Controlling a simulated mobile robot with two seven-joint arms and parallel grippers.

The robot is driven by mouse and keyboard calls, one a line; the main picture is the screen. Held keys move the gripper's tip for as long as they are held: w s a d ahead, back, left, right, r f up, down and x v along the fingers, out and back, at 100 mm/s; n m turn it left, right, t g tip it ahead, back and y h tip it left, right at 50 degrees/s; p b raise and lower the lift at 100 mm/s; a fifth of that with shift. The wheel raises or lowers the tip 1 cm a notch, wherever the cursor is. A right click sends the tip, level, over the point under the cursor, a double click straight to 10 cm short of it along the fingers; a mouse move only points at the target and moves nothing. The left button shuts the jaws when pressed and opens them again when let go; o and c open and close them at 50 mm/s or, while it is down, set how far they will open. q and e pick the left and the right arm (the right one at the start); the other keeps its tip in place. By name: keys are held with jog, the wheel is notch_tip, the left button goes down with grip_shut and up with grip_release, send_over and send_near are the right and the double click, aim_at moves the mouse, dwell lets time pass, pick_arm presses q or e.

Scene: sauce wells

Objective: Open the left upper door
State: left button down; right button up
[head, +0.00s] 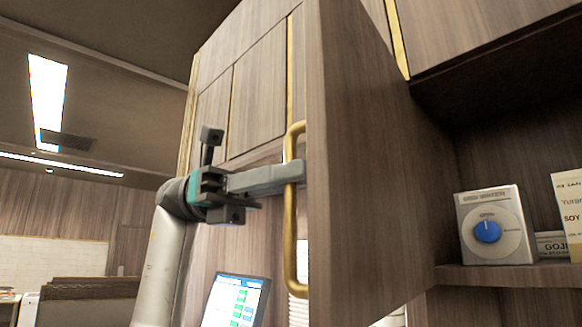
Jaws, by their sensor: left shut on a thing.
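My left gripper (289,174) comes in from the left and is shut on the upper part of the handle. Its fingertips are partly hidden by the handle and the door edge. My right gripper is not in view.
Right of the door, the open cabinet shelf (515,277) holds a white box with a blue dial (487,228) and a cream carton (570,205). A lit screen (236,300) is below the gripper. Room is free at the left.

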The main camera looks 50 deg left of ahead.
pick_arm(q)
jog(key=shift+a, duration=0.35)
jog(key=shift+d, duration=0.1)
jog(key=c, duration=0.9)
grip_release()
jog(key=shift+o, duration=0.2)
jog(key=s+a+p, duration=0.1)
jog(key=a+p, duration=0.3)
jog(key=a, duration=1.1)
jog(key=shift+s, duration=0.25)
jog(key=shift+a, duration=0.1)
